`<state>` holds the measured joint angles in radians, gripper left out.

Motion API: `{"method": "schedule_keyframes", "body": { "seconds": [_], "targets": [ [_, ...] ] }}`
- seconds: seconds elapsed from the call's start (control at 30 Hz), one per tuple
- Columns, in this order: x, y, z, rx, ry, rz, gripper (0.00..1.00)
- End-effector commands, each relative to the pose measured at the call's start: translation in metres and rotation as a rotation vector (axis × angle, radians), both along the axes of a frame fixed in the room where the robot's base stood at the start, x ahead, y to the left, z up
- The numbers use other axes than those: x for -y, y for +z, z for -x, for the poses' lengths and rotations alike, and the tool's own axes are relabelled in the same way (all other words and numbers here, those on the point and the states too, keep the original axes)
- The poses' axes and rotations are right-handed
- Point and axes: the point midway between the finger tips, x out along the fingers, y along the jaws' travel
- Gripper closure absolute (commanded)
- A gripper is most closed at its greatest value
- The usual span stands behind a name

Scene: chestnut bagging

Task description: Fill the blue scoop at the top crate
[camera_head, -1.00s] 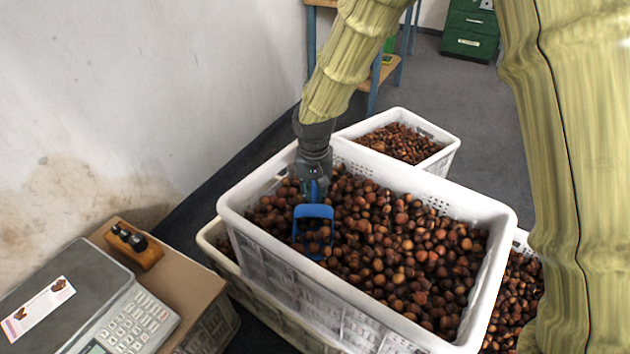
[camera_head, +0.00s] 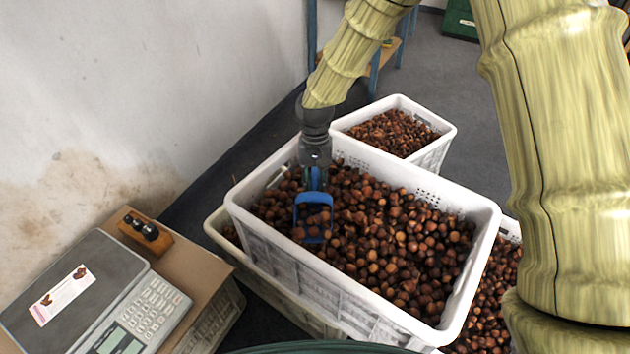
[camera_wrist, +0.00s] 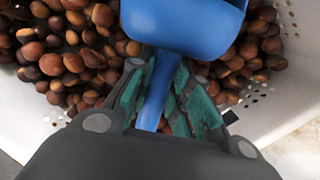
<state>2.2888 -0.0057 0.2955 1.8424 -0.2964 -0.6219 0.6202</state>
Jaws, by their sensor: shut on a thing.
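The blue scoop (camera_head: 314,201) is at the left part of the top crate (camera_head: 376,326), with several chestnuts showing in its bowl. My gripper (camera_head: 316,178) is above it, shut on its handle. In the wrist view the blue handle (camera_wrist: 158,92) runs between the teal finger pads of my gripper (camera_wrist: 165,95), and the scoop's back (camera_wrist: 185,25) hides its inside. Brown chestnuts (camera_head: 395,240) fill the white crate around the scoop. I cannot tell whether the scoop's lower edge is still in the heap.
Another white crate of chestnuts (camera_head: 440,150) stands behind, and more crates lie beneath the top one. A scale (camera_head: 75,290) and a wooden block with black knobs (camera_head: 143,236) are at the lower left. The wall (camera_head: 120,90) is close on the left.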

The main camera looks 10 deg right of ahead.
Motion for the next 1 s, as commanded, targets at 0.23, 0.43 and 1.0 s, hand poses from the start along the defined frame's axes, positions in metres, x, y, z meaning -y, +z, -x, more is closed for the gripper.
{"method": "schedule_keyframes", "body": {
  "seconds": [0.23, 0.43, 1.0],
  "targets": [
    [0.001, 0.022, -0.005, -0.026, -0.001, -0.004, 1.0],
    [0.001, 0.036, -0.009, -0.049, -0.001, -0.007, 1.0],
    [0.003, 0.066, -0.018, -0.106, 0.0, -0.016, 1.0]
  ]
}}
